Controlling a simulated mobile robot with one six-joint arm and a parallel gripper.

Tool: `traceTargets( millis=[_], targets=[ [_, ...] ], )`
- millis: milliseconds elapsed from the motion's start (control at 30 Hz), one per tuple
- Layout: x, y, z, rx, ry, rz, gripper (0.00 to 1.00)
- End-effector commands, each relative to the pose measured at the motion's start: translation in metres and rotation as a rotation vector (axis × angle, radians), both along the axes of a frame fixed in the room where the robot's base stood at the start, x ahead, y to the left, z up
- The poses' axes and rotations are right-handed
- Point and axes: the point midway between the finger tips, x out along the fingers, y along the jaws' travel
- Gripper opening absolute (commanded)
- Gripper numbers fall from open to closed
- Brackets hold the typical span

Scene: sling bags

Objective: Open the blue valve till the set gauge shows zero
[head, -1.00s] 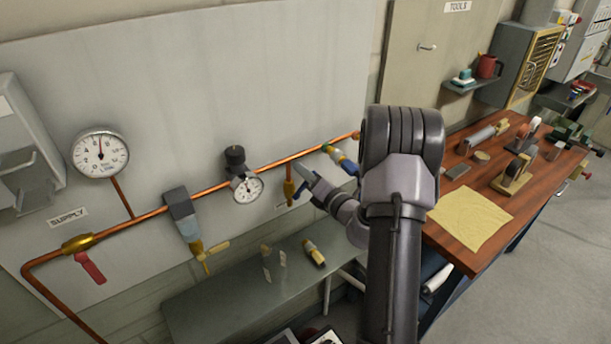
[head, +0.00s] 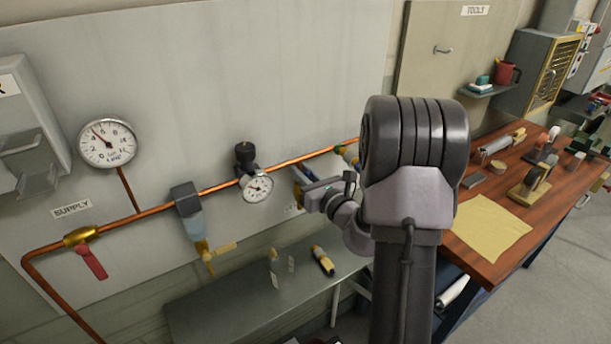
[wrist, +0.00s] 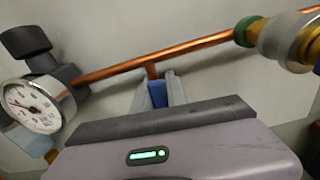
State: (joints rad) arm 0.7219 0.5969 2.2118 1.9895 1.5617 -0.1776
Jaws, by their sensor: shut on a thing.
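My gripper (head: 304,184) is at the pipe's drop leg right of the regulator. In the wrist view my gripper (wrist: 158,94) is shut on the blue valve handle (wrist: 157,94), which stands between the fingers below the copper pipe. In the head view my gripper and arm hide the blue valve. The small round gauge (head: 257,187) under the black regulator knob (head: 245,154) also shows at left in the wrist view (wrist: 32,106). Its needle is too small to read surely. The larger supply gauge (head: 107,143) has its needle tilted up and left.
A red lever (head: 92,262) hangs from the brass supply valve (head: 83,236) at left. A filter (head: 189,212) hangs on the pipe. A grey bench (head: 240,304) stands below, and a wooden workbench (head: 510,243) with tools is at right.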

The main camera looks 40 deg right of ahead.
Motion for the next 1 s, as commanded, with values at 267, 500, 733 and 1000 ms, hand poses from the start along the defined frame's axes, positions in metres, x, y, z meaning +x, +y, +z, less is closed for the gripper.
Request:
traceTargets(
  millis=[267,500,733,1000],
  targets=[
    [0.0001,0.0054,-0.0012,-0.073,0.006,0.001,0.00],
    [0.0002,0.0063,-0.0009,-0.090,0.008,0.001,0.00],
    [0.0002,0.0064,-0.0009,-0.090,0.008,0.002,0.00],
    [0.0002,0.0060,-0.0005,-0.088,0.007,0.001,0.40]
  ],
)
